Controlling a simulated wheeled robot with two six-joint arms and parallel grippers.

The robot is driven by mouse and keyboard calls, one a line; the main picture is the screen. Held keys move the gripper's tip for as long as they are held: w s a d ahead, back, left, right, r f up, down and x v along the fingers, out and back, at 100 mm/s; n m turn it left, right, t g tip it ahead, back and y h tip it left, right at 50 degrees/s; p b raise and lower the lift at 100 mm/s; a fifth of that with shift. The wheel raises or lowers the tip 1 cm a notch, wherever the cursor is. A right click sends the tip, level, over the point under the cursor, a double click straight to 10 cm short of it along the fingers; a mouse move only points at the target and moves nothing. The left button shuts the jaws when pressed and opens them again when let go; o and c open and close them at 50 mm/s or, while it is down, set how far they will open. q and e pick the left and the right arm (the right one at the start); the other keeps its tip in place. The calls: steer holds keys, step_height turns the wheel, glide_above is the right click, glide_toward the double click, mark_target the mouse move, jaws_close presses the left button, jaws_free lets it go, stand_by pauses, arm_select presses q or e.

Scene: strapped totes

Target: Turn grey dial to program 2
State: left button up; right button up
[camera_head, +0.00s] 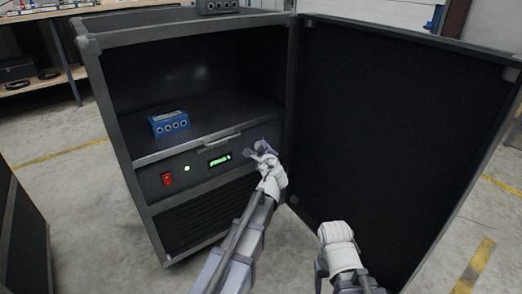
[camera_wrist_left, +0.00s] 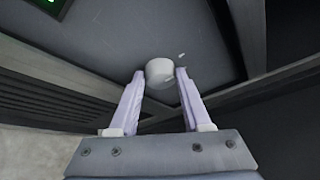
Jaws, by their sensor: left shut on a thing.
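The grey dial (camera_wrist_left: 160,71) is a short, light round knob on the dark front panel, and in the left wrist view it sits between my two finger tips. My left gripper (camera_wrist_left: 157,76) is shut on the dial. In the head view my left gripper (camera_head: 263,152) is at the right end of the control panel (camera_head: 150,185), and its fingers largely cover the dial. The program markings are too small to read; a small pale mark lies beside the dial. My right gripper (camera_head: 336,234) is low in front of the open door, its fingers not clear.
The panel also has a red switch (camera_head: 167,179), a green light (camera_head: 187,168) and a lit green display (camera_head: 219,160). A blue box with round sockets (camera_head: 169,123) stands on the shelf above. The open cabinet door (camera_head: 395,130) closes off the right side.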

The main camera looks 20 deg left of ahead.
arm_select(q)
jaws_close()
steer(key=shift+w+d+r+m+g+p, duration=0.1)
steer(key=shift+r+m+g+p, duration=0.3)
steer(key=shift+p, duration=0.45)
steer(key=shift+w+m+g+p, duration=0.1)
steer(key=shift+m+g+p, duration=0.5)
steer(key=shift+m+p, duration=0.3)
steer(key=shift+w+d+m+g+y+p, duration=0.1)
steer(key=shift+d+m+g+y+p, duration=0.05)
steer(key=shift+m+g+y+p, duration=0.7)
steer(key=shift+m+g, duration=0.25)
steer(key=shift+m, duration=0.4)
steer(key=shift+p, duration=0.3)
